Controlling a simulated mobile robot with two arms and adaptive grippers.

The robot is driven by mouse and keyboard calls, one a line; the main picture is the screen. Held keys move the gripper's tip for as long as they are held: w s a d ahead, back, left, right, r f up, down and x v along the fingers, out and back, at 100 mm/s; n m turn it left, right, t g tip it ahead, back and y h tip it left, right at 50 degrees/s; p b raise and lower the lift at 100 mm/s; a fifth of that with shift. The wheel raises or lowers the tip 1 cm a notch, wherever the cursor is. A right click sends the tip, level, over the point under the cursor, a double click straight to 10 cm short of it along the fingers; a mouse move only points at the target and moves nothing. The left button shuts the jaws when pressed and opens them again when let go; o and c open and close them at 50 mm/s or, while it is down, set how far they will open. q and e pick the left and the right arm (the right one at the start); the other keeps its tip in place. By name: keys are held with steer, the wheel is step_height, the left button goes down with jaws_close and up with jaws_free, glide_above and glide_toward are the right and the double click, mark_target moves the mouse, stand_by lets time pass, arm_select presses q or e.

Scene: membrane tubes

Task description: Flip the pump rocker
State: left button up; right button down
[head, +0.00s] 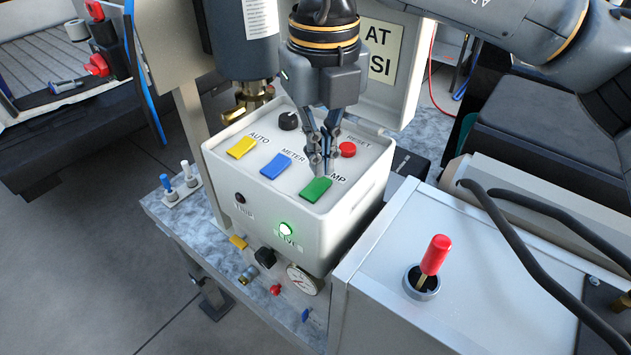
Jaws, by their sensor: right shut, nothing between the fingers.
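The pump rocker (315,191) is the green rocker at the right of the control box's sloped top. Its label is partly hidden behind my fingers; only "MP" shows. My right gripper (322,172) comes down from above, shut and empty, with its fingertips at the far edge of the green rocker. I cannot tell whether they touch it. The yellow rocker (241,147) under AUTO and the blue rocker (276,166) under METER sit to its left. The control box (225,165) is white, with a lit green LIVE lamp (285,230) on its front. My left gripper is out of view.
A red RESET button (347,149) and a black knob (289,121) stand close to my gripper on the panel. A white cabinet (390,300) with a red-handled lever (434,255) is at the right. A dark cylinder (240,45) stands behind the box.

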mark_target(321, 181)
steer(key=shift+f+b, duration=0.95)
steer(key=shift+f, duration=0.05)
stand_by(0.8)
steer(key=shift+r, duration=0.1)
steer(key=shift+r+p, duration=2.05)
steer(key=shift+r, duration=1.4)
steer(key=shift+f, duration=0.1)
